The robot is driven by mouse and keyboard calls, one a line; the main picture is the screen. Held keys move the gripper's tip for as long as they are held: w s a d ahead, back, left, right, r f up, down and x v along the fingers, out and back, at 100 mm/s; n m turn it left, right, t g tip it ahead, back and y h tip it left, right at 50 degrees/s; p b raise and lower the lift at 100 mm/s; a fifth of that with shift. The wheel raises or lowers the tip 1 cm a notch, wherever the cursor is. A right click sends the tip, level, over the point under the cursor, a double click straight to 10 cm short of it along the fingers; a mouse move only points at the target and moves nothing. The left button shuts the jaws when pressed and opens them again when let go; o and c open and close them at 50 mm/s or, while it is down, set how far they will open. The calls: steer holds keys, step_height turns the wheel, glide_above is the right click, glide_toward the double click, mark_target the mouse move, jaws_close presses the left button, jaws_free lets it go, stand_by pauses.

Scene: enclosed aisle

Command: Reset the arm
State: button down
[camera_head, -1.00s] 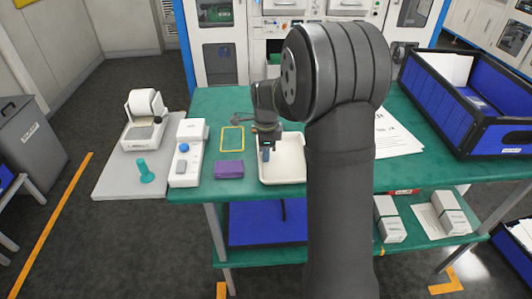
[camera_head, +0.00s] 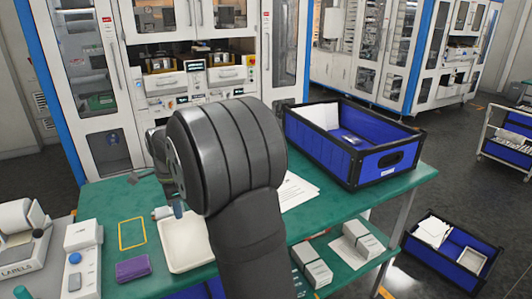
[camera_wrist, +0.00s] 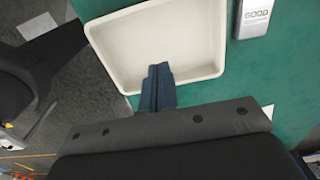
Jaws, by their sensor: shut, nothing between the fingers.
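My arm stands in the middle of the head view, and its thick dark joint covers part of the bench. My gripper (camera_head: 178,210) is small and partly hidden there, above the left side of a cream tray (camera_head: 187,258). In the wrist view my gripper (camera_wrist: 160,72) shows its blue fingers together, with nothing between them. They point over the cream tray (camera_wrist: 215,73), which looks empty.
On the green bench (camera_head: 108,205) lie a yellow outline (camera_head: 132,233), a purple block (camera_head: 133,268) and papers (camera_head: 297,192). A blue bin (camera_head: 378,163) stands at the right. A label printer (camera_head: 20,240) is at the left. Cabinets (camera_head: 110,150) rise behind.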

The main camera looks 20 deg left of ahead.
mark_target(174, 247)
step_height(174, 247, down, 9)
steer(key=s+a, duration=0.1)
steer(key=s+a+f, duration=0.1)
steer(key=shift+s+a, duration=0.35)
steer(key=shift+a, duration=0.05)
steer(key=shift+w+d, duration=0.15)
stand_by(0.5)
